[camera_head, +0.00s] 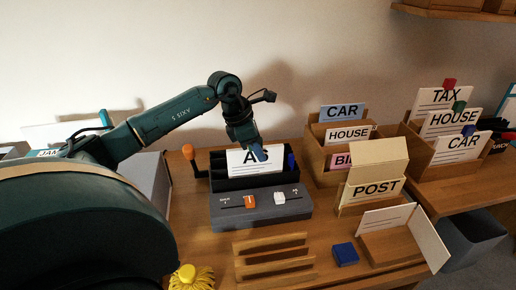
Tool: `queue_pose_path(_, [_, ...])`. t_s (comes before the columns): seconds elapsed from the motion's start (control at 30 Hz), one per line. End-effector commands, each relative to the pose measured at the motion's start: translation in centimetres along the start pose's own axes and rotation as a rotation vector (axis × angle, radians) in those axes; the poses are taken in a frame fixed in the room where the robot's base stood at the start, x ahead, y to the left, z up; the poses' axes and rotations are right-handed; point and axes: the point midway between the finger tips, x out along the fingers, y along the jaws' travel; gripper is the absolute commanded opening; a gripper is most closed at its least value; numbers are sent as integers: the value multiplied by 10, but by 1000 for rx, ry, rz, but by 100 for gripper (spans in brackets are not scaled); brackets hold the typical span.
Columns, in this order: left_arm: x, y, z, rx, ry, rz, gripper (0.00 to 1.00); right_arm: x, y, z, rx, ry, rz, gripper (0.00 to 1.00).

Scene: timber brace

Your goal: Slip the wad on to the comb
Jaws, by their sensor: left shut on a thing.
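The wad looks to be the white sheets (240,165) with large black lettering, partly covered by my gripper. My left gripper (259,152) comes down from above and is shut on the top edge of the wad. The wad stands upright at the dark binding machine (262,207), which has an orange-knobbed lever on its left and an orange and a white slider in front. The comb itself is too small and dark to make out, so I cannot tell whether the wad is on it. My right gripper is not in view.
Wooden card boxes labelled CAR, HOUSE (348,134) and TAX (445,97) stand to the right. A POST holder (375,189), an open folder (392,232), a blue block (345,254), a slotted wooden rack (275,267) and a yellow brush (190,278) lie in front.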

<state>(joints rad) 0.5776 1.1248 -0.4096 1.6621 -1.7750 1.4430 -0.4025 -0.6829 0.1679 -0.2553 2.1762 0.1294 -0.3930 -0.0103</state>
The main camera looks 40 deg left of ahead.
Motion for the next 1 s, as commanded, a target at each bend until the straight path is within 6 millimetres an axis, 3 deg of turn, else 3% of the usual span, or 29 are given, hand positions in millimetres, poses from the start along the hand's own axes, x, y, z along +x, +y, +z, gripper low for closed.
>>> queue_pose_path(0.13, [6,0,-3,0,0,0,0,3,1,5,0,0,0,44])
queue_pose_path(0.17, [6,0,-3,0,0,1,15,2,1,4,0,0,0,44])
queue_pose_path(0.47, [5,0,-2,0,1,0,40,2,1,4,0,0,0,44])
queue_pose_path(0.63, [6,0,-3,0,2,-1,40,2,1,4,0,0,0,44])
queue_pose_path(0.9, [6,0,-2,0,1,-1,62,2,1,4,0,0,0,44])
queue_pose_path(1.0, [5,0,-2,0,1,-1,62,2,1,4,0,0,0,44])
